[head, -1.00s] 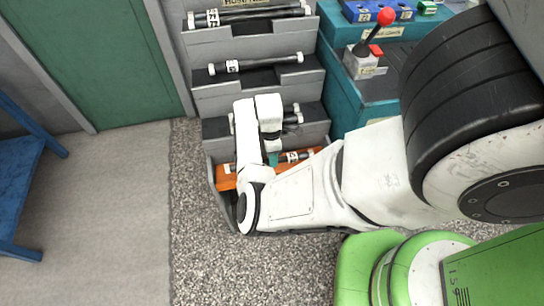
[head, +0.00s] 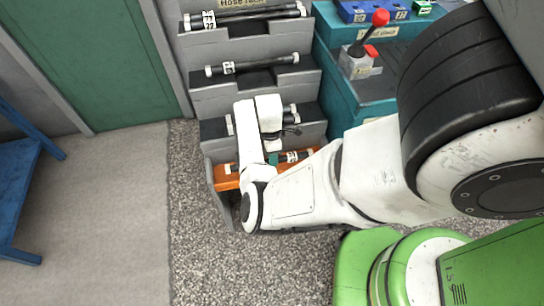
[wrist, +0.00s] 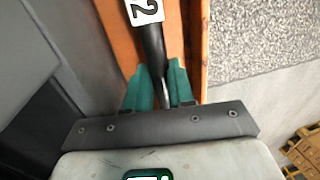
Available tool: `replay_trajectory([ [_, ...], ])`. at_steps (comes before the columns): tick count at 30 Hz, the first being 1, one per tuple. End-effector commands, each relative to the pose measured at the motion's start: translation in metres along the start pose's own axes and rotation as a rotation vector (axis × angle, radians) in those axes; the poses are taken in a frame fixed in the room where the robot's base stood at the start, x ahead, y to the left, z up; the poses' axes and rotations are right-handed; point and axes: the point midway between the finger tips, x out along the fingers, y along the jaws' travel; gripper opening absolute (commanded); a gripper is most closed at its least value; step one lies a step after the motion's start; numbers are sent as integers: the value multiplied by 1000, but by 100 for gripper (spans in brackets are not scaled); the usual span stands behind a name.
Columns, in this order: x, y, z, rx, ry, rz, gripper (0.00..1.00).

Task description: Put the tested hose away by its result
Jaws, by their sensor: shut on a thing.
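The hose (wrist: 150,40) is black with a white label bearing a dark "2". In the wrist view, the green fingers of my gripper (wrist: 157,88) are shut on it, one on each side. Orange tray surface (wrist: 122,42) shows beneath and beside the hose. In the head view, the hose (head: 291,157) lies along the orange tray (head: 228,183) at the foot of the hose rack (head: 205,93). My wrist hides its middle, and only a little green of my gripper (head: 273,159) shows. I cannot tell whether the hose touches the tray floor.
The rack's higher grey steps hold other black hoses (head: 252,66). A teal bench (head: 345,112) with a red-knobbed lever (head: 380,18) stands to the right. A blue stand (head: 20,185) is at the far left. The floor before the green door is clear.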

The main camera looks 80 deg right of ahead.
Motion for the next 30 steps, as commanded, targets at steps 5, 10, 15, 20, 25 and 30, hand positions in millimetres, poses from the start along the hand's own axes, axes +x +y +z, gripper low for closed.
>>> replay_trajectory([
  [5, 0, 0, 0, 0, 0, 1, 0],
  [10, 2, 0, 0, 0, 0, 0, 0],
  [15, 5, 1, 0, 0, 0, 0, 0],
  [20, 6, 1, 0, 0, 0, 0, 29],
  [25, 6, 1, 0, 0, 0, 0, 45],
  [30, 6, 1, 0, 0, 0, 1, 53],
])
